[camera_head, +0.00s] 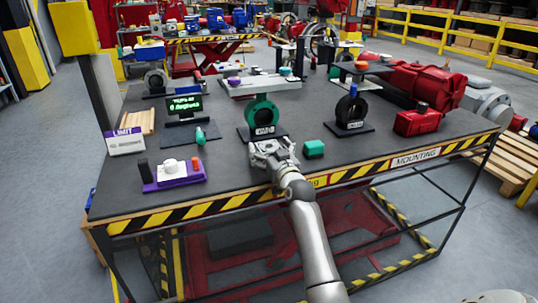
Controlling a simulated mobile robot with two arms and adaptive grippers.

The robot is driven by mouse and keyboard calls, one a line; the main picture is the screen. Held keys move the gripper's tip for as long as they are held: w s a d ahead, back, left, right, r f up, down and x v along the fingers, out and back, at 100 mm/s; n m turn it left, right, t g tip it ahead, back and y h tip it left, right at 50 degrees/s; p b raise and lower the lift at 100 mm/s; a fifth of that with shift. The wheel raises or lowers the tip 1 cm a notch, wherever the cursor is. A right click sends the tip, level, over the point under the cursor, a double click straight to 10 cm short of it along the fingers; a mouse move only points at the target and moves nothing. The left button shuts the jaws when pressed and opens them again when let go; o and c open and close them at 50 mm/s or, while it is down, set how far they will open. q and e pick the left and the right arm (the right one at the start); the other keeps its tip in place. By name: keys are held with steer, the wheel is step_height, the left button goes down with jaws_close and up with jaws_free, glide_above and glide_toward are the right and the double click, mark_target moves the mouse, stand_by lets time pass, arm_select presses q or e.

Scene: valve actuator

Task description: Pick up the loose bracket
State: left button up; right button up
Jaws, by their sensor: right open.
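My right gripper (272,152) reaches in from the bottom over the front of the dark table (225,170). It is open, just in front of the green ring-shaped valve (261,110). I cannot tell whether anything lies between its fingers. No part is clearly recognisable as the loose bracket. A pale flat plate (258,85) shows above the green valve, with a purple and a green knob on it; it may be a bracket, but I cannot tell. My left gripper is not in view.
A green block (314,149) sits just right of my right gripper. A black valve (350,108) and a red box (417,122) stand further right. A purple-based device (174,173) and a small display (184,105) stand left. The front right tabletop is clear.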

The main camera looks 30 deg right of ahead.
steer(key=shift+c, duration=0.4)
steer(key=c, duration=1.2)
steer(key=shift+c, duration=0.9)
steer(key=shift+r, duration=0.1)
steer(key=shift+r, duration=0.5)
step_height(320, 180, up, 2)
steer(key=shift+r, duration=0.15)
steer(key=s+r, duration=0.9)
steer(key=s, duration=0.5)
steer(key=shift+d+r, duration=0.25)
steer(key=shift+r, duration=0.05)
